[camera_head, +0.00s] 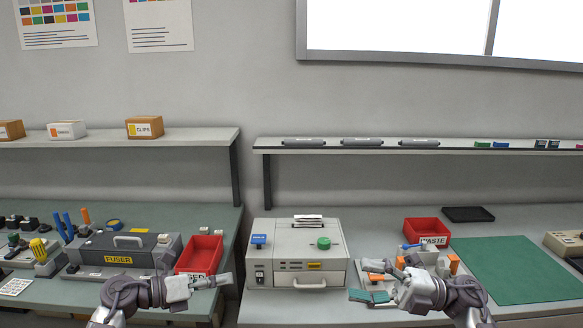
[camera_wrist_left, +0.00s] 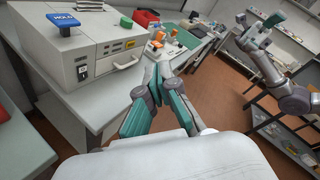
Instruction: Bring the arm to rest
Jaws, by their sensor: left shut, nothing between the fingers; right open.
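My left gripper (camera_head: 226,279) is shut and empty. It hovers in front of the gap between the left bench and the grey printer, pointing right. In the left wrist view its fingers (camera_wrist_left: 160,62) meet at the tips, with nothing between them. My right gripper (camera_head: 368,271) is open and points left, just right of the printer and above the front of the right bench. The right arm also shows in the left wrist view (camera_wrist_left: 262,50), at the upper right. I cannot see anything held in the right gripper.
The printer (camera_head: 298,265) stands on the right bench. A red waste bin (camera_head: 426,226) and a green mat (camera_head: 515,265) are on that bench. The fuser box (camera_head: 122,256) and another red bin (camera_head: 200,253) are on the left bench. Small coloured parts lie near my right gripper.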

